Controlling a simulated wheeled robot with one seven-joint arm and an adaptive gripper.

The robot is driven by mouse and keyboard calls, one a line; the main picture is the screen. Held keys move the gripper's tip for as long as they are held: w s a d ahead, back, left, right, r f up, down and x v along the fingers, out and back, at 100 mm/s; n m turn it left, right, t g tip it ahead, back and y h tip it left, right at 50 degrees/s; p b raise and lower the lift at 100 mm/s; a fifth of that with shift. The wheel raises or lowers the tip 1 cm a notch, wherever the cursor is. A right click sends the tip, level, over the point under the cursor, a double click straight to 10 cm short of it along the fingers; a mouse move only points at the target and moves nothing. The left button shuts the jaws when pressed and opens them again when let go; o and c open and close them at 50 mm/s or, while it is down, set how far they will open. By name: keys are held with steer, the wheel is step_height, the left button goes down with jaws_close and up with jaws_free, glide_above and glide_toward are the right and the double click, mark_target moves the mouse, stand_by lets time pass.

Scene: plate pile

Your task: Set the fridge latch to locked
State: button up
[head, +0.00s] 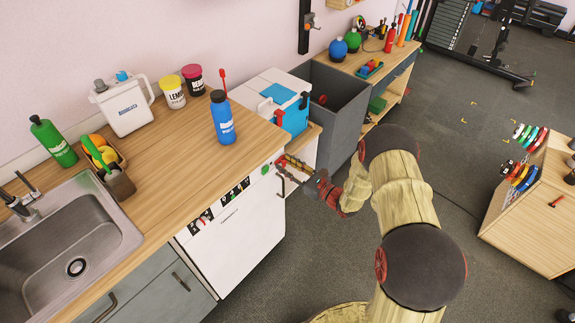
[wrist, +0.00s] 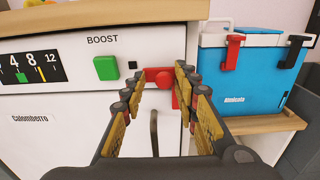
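The white front under the counter, likely the fridge (head: 240,245), has a dark handle and a row of controls; it also fills the left of the wrist view (wrist: 70,140). A red latch (wrist: 160,77) sits at its upper right, beside a small black square. My gripper (head: 284,162) is at this upper right corner. In the wrist view its fingers (wrist: 158,76) are apart, one on each side of the red latch. I cannot tell whether they touch it. The right finger hides part of the latch. In the head view the latch is not clear.
A green button (wrist: 106,68) and a dial panel (wrist: 30,67) are left of the latch. A blue cooler (wrist: 240,80) with red and black clasps stands on a wooden shelf at right. A blue bottle (head: 222,120) stands on the counter (head: 185,160) above.

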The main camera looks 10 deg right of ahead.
steer(key=shift+o, duration=0.4)
steer(key=v, duration=1.2)
